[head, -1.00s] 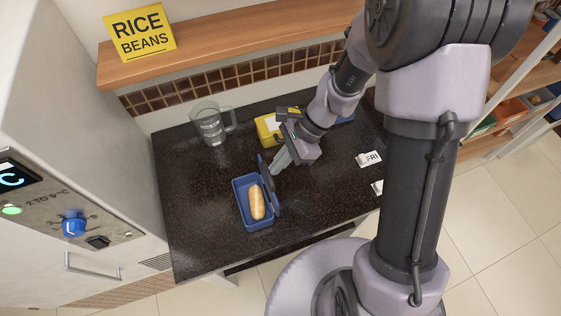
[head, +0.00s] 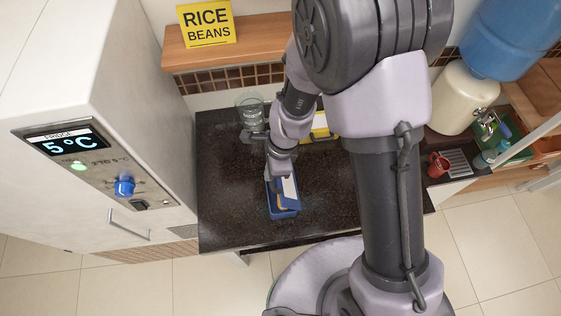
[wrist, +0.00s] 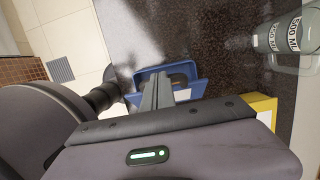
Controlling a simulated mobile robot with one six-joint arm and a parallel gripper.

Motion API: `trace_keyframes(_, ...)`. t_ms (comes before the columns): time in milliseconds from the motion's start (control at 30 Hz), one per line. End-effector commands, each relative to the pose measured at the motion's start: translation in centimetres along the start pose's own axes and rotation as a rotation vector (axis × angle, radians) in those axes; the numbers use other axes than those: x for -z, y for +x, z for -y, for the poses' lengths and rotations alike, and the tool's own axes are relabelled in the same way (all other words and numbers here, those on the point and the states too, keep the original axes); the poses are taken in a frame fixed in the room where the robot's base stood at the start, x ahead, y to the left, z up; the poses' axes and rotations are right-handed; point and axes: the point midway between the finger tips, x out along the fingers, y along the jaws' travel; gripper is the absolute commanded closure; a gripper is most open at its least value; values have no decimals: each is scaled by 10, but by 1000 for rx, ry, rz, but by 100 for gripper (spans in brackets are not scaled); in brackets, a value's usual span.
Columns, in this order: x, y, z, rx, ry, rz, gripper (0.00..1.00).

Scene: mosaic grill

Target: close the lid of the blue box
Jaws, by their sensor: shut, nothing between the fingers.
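The blue box (head: 283,214) stands on the dark counter, partly behind my arm in the head view. Its lid (head: 289,193), blue with a pale panel, leans over the box and looks partly lowered, not flush. A little of the bread roll seems to show at the near end. My gripper (head: 272,182) is at the box's far left part, by the lid, its tips hidden there. In the wrist view the shut fingers (wrist: 159,92) reach to the blue box (wrist: 150,73), with blue on both sides of them. I cannot tell whether they touch the lid.
A glass jug (head: 250,108) stands behind my wrist at the back left and also shows in the wrist view (wrist: 290,40). A yellow box (head: 320,128) is at the back. The fridge (head: 110,150) stands left. The counter's front left is clear.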

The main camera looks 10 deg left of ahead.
Motion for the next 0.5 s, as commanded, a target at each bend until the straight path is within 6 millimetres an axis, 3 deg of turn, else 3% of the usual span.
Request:
trace_keyframes(233,-15,14,-1,-2,-11,-141,100)
trace_keyframes(500,-29,45,0,-2,-1,-136,100)
